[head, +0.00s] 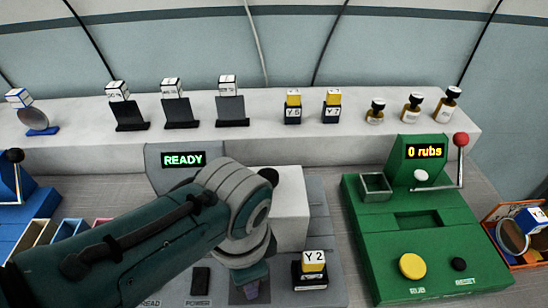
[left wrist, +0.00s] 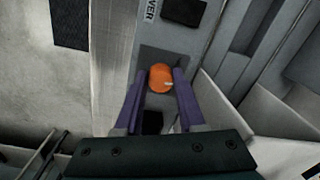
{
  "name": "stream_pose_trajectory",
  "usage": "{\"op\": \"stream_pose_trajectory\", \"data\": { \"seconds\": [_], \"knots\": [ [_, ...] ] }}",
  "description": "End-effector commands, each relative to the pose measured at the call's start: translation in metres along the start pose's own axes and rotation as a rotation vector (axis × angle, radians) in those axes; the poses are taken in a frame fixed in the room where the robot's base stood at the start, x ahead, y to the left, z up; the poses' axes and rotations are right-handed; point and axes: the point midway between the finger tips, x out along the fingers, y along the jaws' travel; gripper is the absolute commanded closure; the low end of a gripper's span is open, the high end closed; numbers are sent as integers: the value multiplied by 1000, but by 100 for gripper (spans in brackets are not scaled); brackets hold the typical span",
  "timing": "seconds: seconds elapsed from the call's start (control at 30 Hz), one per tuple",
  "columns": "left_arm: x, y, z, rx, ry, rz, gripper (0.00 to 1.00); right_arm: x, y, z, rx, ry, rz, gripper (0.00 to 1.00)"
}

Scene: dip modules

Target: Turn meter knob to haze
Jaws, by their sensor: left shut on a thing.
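The grey meter (head: 328,270) stands in the middle of the table, and its display (head: 184,159) reads READY in green. An orange knob (left wrist: 161,76) on the meter shows in the left wrist view, with small pale marks near one edge. My left gripper (left wrist: 160,88) has its two purple fingers on either side of the knob, shut on it. In the head view my left gripper (head: 250,290) reaches down onto the meter's front, and my arm hides the knob there. The haze label and the knob's setting cannot be made out. My right gripper is in neither view.
A yellow-topped block marked Y 2 (head: 313,262) sits on the meter right of my gripper. A green machine (head: 365,230) with a "0 rubs" display stands to the right. A white shelf (head: 270,135) behind holds cards, blocks and bottles. Open bins (head: 32,232) lie at left.

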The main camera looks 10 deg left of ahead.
Motion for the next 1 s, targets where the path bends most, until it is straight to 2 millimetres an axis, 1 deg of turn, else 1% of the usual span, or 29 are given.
{"op": "stream_pose_trajectory", "data": {
  "seconds": [0.03,0.2,0.6,0.8,1.0],
  "knots": [
    [-2,-1,0,45,2,-2,100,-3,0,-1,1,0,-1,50],
    [-1,-1,0,207,9,-2,100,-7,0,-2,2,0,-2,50],
    [0,-3,0,580,29,-3,100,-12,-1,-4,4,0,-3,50],
    [0,-3,0,739,38,-2,100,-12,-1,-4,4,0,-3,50],
    [0,-3,0,854,43,-2,100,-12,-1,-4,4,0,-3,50]
  ]
}}
